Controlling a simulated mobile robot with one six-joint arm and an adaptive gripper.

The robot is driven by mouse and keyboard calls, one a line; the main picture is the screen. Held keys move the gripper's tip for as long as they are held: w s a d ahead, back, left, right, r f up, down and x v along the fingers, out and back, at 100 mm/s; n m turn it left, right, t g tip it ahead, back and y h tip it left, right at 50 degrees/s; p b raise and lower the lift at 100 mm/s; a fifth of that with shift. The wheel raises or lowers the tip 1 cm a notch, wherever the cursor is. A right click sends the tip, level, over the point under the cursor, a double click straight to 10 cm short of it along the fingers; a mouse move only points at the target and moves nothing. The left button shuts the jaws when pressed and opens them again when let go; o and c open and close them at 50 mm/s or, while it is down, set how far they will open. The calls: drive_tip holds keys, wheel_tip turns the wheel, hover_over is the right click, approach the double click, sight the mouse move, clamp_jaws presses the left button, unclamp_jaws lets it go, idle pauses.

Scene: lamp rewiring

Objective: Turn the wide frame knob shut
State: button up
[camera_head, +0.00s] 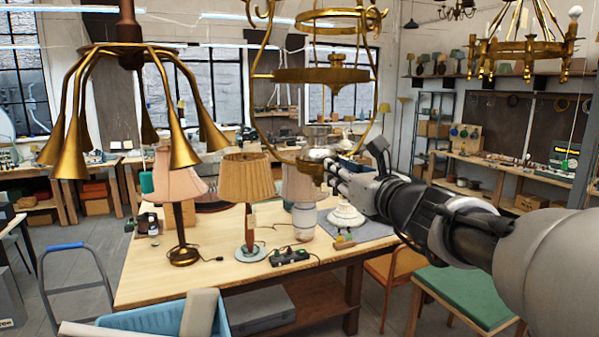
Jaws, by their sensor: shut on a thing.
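A wide brass lamp frame (371,124) hangs in the middle of the head view, with curved side bars and a broad brass disc (315,76) in its upper part. My gripper (326,163) reaches in from the right to the frame's bottom end. It is shut on the knob there. The knob is mostly hidden by the fingers and too small to make out, so its turn position cannot be told. A brass bottom piece (312,172) shows just below the fingers.
A brass lamp with several downturned arms (130,60) hangs at the left. Below is a wooden table (150,285) with a pink-shaded lamp (173,175), a pleated-shade lamp (247,180) and a white lamp (346,212). A green-topped stool (470,292) stands under my arm.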

drive_tip(key=shift+b, duration=0.35)
clamp_jaws()
drive_tip(key=n+b, duration=0.3)
drive_tip(key=b, duration=0.1)
drive_tip(key=shift+a+f+n, duration=0.1)
drive_tip(key=shift+f+n, duration=0.05)
drive_tip(key=shift+n, duration=0.15)
drive_tip(key=n+b, duration=0.5)
drive_tip(key=b, duration=0.1)
drive_tip(key=shift+n, duration=0.3)
drive_tip(key=n+b, duration=0.4)
drive_tip(key=shift+a, duration=0.1)
drive_tip(key=shift+n+b, duration=1.7)
drive_tip(key=shift+n, duration=0.7)
drive_tip(key=o, duration=0.9)
unclamp_jaws()
